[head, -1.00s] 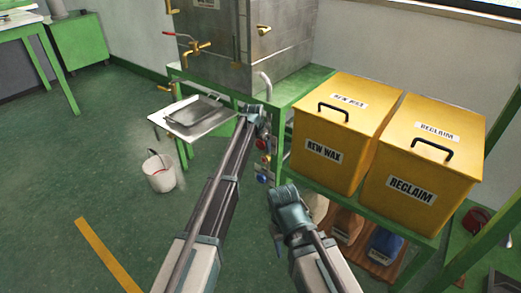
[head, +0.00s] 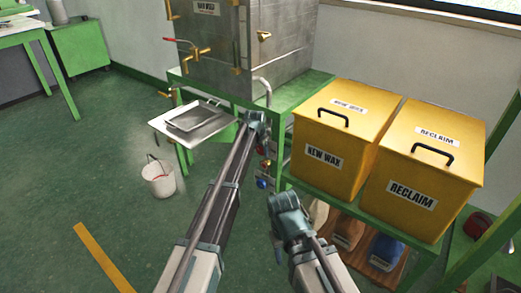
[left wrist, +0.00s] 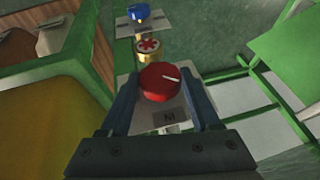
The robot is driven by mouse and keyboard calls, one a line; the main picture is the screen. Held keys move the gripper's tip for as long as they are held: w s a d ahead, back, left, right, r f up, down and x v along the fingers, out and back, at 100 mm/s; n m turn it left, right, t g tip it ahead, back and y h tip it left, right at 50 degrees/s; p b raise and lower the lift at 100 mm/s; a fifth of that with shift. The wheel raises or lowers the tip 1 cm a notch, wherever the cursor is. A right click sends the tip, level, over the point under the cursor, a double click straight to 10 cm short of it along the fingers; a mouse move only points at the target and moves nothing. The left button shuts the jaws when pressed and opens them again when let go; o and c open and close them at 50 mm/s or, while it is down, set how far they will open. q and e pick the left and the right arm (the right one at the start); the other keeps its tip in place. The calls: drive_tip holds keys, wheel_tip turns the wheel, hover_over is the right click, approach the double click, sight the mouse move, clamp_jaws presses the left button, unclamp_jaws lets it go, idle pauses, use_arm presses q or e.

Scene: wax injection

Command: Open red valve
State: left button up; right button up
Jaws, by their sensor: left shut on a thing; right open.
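The red valve (left wrist: 160,83) is a round red knob with a white line on top, over a plate labelled "IN". In the left wrist view it sits between the two fingers of my left gripper (left wrist: 163,92), which is shut on it. The knob's white line points right. In the head view my left gripper (head: 258,122) is at the front edge of the green bench, and the arm hides the knob there. My right gripper (head: 287,207) is open and empty, lower and to the right, clear of the valves.
Below the red valve are a brass fitting with a red star-shaped wheel (left wrist: 148,48) and a blue knob (left wrist: 139,12). A metal tray (head: 190,125) is left of my left gripper. A white bucket (head: 158,182) is on the floor.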

use_arm(q)
drive_tip(key=shift+s+d+f+t+y+b, duration=0.15)
drive_tip(key=shift+s+f+t+y+b, duration=0.1)
drive_tip(key=shift+t+y+b, duration=0.35)
drive_tip(key=shift+d+f+m+t+y+b, duration=0.1)
drive_tip(key=shift+m+t+y+b, duration=0.35)
drive_tip(key=shift+y+b, duration=0.5)
drive_tip(key=shift+t+y+b, duration=0.55)
drive_tip(key=shift+b, duration=0.35)
drive_tip(key=shift+m+t+y+b, duration=0.3)
drive_tip(key=shift+t+b, duration=0.1)
drive_tip(key=shift+b, duration=0.1)
drive_tip(key=o, duration=1.4)
drive_tip(key=shift+r, duration=0.2)
